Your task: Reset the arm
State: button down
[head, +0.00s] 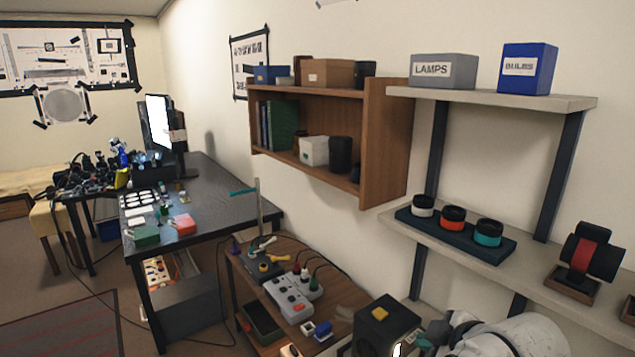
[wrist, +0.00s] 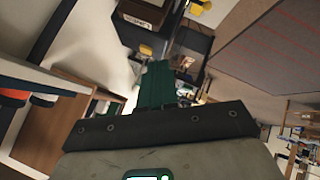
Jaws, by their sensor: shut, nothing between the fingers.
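My gripper (wrist: 157,72) shows in the wrist view as dark teal fingers pressed together, with nothing between them. A dark bar with screws runs across its base. In the head view, my white arm (head: 510,336) comes in at the bottom right. The teal gripper end (head: 430,334) is beside the black box (head: 384,332) at the bottom edge. The fingertips are hard to make out there, and I cannot tell whether they touch the box.
The low wooden table (head: 262,303) holds power strips and cables. The grey shelf (head: 455,250) carries lens rings on a dark tray (head: 450,238) close above my arm. A brown wooden shelf (head: 385,140) hangs on the wall. The dark desk (head: 215,205) stands left; open floor lies front left.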

jog(key=s+d+f+m+g+h+b, duration=0.15)
jog(key=s+f+m, duration=0.25)
jog(key=s+f, duration=0.55)
jog(key=s+f+m+g+y+b, duration=0.1)
jog(key=s+f+m+g+b, duration=0.15)
jog(key=s+f, duration=0.65)
jog(key=s+d+f+m+g, duration=0.1)
jog(key=s+d+f+m, duration=0.1)
jog(key=s, duration=0.3)
jog(key=s+d+f+m+g+h, duration=0.1)
jog(key=s+f+m, duration=0.1)
jog(key=s, duration=0.4)
jog(key=s+d+f+m+g+h+b, duration=0.1)
jog(key=s+d+f+m, duration=0.1)
jog(key=s+f, duration=0.2)
jog(key=shift+s+d, duration=0.3)
jog(key=shift+s, duration=0.55)
